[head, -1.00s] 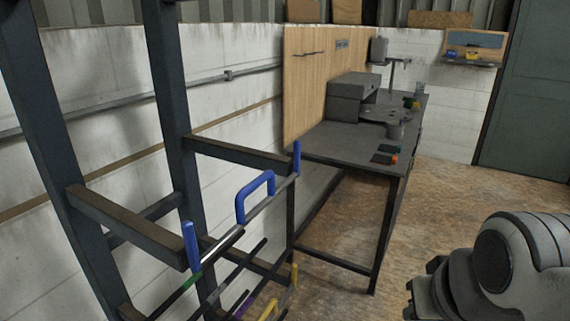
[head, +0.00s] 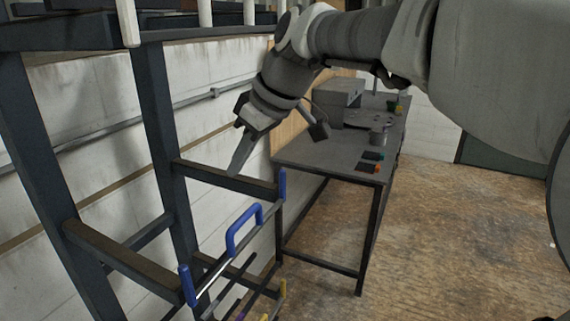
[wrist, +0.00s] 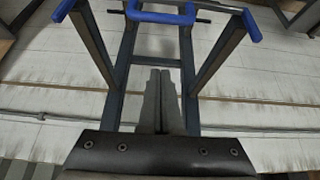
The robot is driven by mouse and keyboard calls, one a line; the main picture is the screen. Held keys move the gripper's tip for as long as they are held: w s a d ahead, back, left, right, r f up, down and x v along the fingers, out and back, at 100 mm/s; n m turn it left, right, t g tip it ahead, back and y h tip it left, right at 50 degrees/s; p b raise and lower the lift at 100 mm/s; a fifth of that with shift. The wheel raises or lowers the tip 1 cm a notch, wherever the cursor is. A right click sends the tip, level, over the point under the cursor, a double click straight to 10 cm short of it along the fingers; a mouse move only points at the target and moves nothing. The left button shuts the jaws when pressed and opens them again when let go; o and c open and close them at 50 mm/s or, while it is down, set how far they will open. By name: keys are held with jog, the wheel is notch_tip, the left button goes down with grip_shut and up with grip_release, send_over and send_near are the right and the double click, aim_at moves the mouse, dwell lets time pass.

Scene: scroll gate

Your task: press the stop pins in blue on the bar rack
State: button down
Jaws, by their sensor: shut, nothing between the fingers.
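The bar rack (head: 160,130) is a dark metal frame at the left in the head view, with arms reaching out. Two blue stop pins stand upright at the arm ends: a near pin (head: 187,285) and a far pin (head: 282,184). A blue handle (head: 243,230) sits on the bar between them. In the wrist view the pins show at the top left (wrist: 64,9) and top right (wrist: 251,26), with the blue handle (wrist: 160,15) between. My gripper (head: 238,168) is shut and empty, above the rack's far arm and apart from both pins.
A dark workbench (head: 320,161) with a grey box and small items stands behind the rack. A yellow stop pin (head: 282,289) shows lower on the rack. A white block wall (head: 105,125) is behind the rack. Open floor (head: 440,230) lies to the right.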

aim_at(241, 216)
notch_tip(241, 216, down, 9)
jog(key=a+p, duration=0.1)
jog(key=shift+w+f, duration=0.2)
dwell(0.7)
jog(key=shift+d+f+b, duration=0.1)
jog(key=shift+f+b, duration=0.05)
jog(key=shift+b, duration=0.5)
jog(key=shift+s+d, duration=0.1)
jog(key=shift+s, duration=0.05)
jog(key=shift+b, duration=0.55)
